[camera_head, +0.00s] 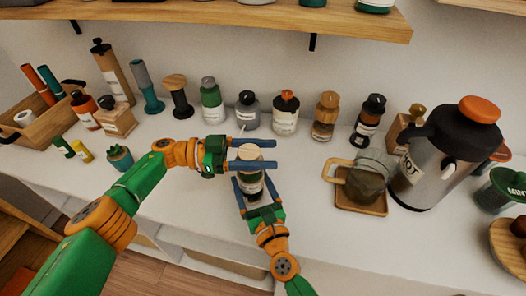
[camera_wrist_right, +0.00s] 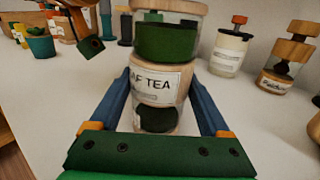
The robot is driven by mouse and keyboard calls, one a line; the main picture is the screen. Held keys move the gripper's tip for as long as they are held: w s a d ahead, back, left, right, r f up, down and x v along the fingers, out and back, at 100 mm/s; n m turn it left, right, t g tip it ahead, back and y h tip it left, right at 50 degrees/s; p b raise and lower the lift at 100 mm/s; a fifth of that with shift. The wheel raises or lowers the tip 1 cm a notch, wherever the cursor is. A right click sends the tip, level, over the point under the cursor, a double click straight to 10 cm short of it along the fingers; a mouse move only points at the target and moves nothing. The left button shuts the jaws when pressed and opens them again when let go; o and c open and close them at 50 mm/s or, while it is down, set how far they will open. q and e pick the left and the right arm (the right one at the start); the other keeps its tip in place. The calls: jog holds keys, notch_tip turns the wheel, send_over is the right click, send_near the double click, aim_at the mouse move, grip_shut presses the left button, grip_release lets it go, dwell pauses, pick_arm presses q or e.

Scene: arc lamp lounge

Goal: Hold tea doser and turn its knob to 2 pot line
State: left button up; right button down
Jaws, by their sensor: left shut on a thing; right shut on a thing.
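In the right wrist view the doser (camera_wrist_right: 158,82) shows a clear section with dark green contents and a white label reading "AF TEA". My left gripper (camera_head: 274,154) comes in from the left, its blue fingers shut on the wooden knob at the top. My right gripper (camera_head: 250,186) is shut on the doser's lower body from the front. The 2 pot line cannot be made out in either view.
Several bottles and jars, such as a green-and-white bottle (camera_head: 211,104), line the wall behind. A teapot stands on a wooden tray (camera_head: 361,207) to the right, near a large steel pot (camera_head: 440,160). A small potted plant (camera_head: 120,158) is at left. A wooden shelf (camera_head: 230,15) overhangs.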

pick_arm(q)
jog(key=o, duration=1.4)
notch_tip(320, 180, up, 10)
